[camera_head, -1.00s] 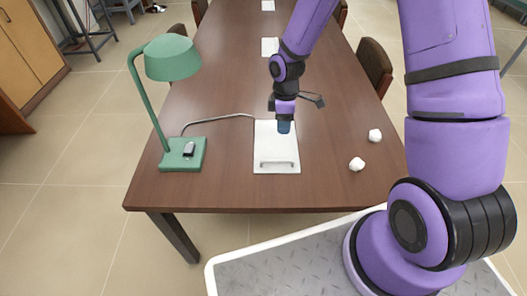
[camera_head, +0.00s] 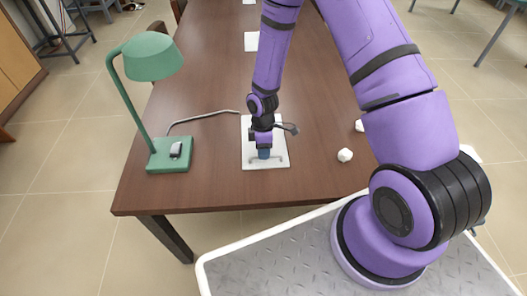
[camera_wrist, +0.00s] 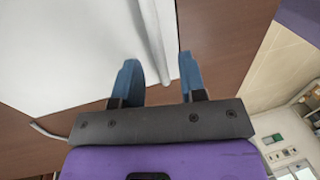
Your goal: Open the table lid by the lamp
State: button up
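The white table lid (camera_head: 247,148) lies flat and shut in the brown table top, to the right of the green lamp (camera_head: 152,58). Its light bar handle is near the front edge, partly behind my gripper (camera_head: 264,158). In the wrist view the lid (camera_wrist: 60,50) fills the upper left, and the handle (camera_wrist: 157,38) runs down between my two blue fingers. My gripper (camera_wrist: 160,66) is open, with a finger on each side of the handle in the picture. I cannot tell whether they touch it.
The lamp base (camera_head: 170,154) stands on the table (camera_head: 210,190) left of the lid, with a cable running towards the lid. Two small white lumps, one nearer (camera_head: 345,155), lie right of the lid. The table front between lamp and lid is clear.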

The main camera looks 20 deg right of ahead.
jog(key=shift+s+f, duration=0.1)
jog(key=shift+f, duration=0.4)
grip_shut()
jog(key=shift+r, duration=0.1)
